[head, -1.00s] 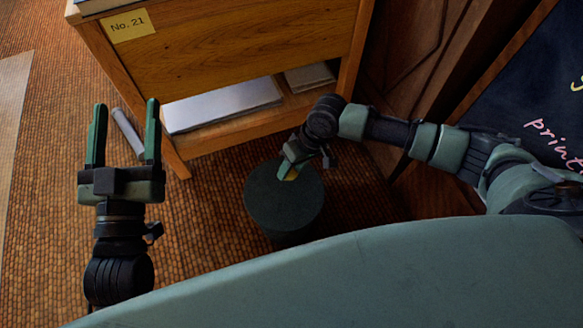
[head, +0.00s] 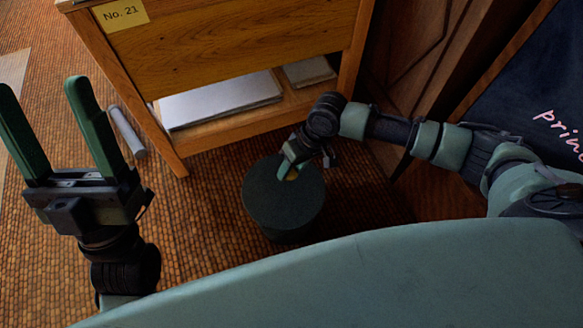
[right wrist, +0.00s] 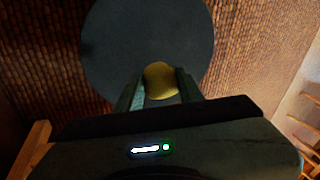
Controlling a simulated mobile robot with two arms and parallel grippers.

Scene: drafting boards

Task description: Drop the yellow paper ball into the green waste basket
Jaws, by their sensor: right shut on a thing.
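The green waste basket (head: 275,212) is a dark round tub on the floor in the middle of the head view. In the right wrist view its round top (right wrist: 150,30) fills the upper middle; its inside is too dark to make out. My right gripper (head: 288,172) is over the basket's far part, pointing down. It is shut on the yellow paper ball (right wrist: 161,80), seen between its two fingers in the right wrist view. In the head view the ball is mostly hidden. My left gripper (head: 42,88) is open and empty at the left, away from the basket.
A wooden cabinet (head: 225,50) labelled No. 21 stands behind the basket, with white paper stacks (head: 222,101) on its low shelf. A grey roll (head: 127,132) lies on the floor at its left leg. A dark board (head: 540,110) with writing is at the right.

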